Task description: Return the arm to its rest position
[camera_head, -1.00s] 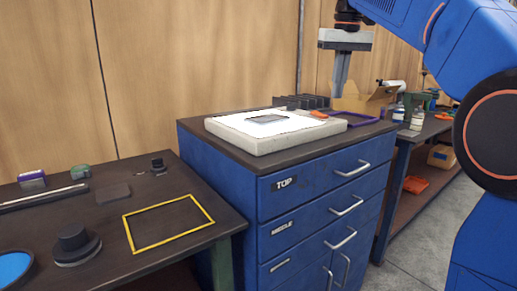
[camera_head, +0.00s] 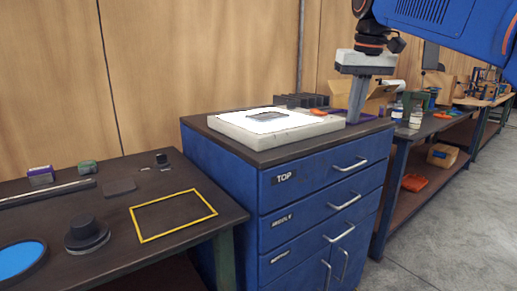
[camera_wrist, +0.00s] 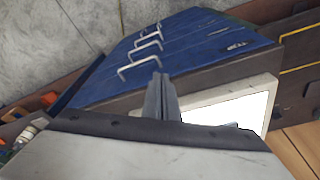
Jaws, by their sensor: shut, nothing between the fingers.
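My gripper (camera_head: 356,99) is at the upper right in the head view, pointing down beside the right end of the blue drawer cabinet's top (camera_head: 225,142). Its fingers are together with nothing between them. My blue arm comes in from the upper right. In the wrist view the shut fingers (camera_wrist: 160,84) show in front of the cabinet, whose drawer handles are at the upper left. Whether the fingertips touch anything cannot be told.
A pale slab (camera_head: 250,135) with a white sheet and a grey piece lies on the cabinet. An orange item (camera_head: 320,111) and a dark organizer (camera_head: 300,101) are near the gripper. The left bench (camera_head: 100,220) holds a yellow frame (camera_head: 175,214) and a flanged black part (camera_head: 86,233). Open floor lies right.

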